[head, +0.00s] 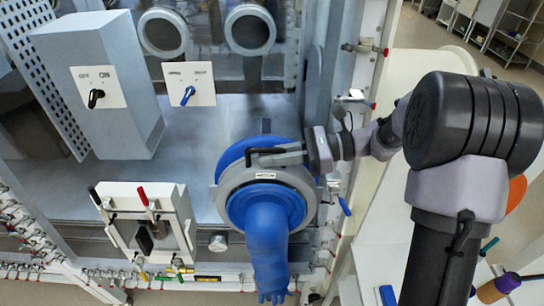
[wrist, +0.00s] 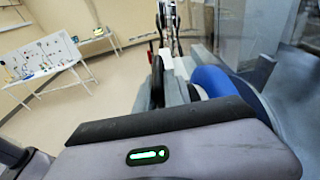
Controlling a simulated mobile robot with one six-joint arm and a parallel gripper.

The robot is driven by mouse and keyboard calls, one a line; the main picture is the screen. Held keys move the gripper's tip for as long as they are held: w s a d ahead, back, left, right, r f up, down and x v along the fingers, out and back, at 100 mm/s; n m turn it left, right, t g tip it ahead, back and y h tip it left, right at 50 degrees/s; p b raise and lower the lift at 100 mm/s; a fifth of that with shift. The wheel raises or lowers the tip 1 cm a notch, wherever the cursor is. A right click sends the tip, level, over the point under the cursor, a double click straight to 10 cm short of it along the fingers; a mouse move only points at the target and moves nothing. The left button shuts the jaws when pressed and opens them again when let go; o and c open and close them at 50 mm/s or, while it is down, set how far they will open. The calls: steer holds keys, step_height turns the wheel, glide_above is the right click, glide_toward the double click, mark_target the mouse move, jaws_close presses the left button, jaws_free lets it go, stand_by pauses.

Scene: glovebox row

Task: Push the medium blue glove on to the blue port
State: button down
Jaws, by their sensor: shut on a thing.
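The blue glove (head: 266,245) hangs fingers down from a wide grey cuff ring (head: 236,190) with a small white label. My gripper (head: 270,155) reaches in from the right and is shut on the upper part of this ring. The blue port (head: 228,158) shows as a blue rim above and left of the ring, which covers most of it. The ring overlaps the port but sits slightly low and right; I cannot tell whether they touch. In the wrist view a blue curved part (wrist: 215,82) shows beyond my gripper (wrist: 175,85); the glove's hand is hidden there.
Two round grey ports (head: 163,33) (head: 250,30) sit higher on the panel. A grey switch box (head: 95,85) and a white framed unit (head: 150,222) stand to the left. A metal post (head: 350,120) with small valves runs close on the right. Tables (wrist: 40,70) stand far off.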

steer(key=shift+w, duration=1.6)
stand_by(1.1)
steer(key=c, duration=1.4)
jaws_free()
steer(key=shift+d, duration=0.1)
steer(key=shift+o, duration=0.2)
steer(key=shift+p, duration=0.3)
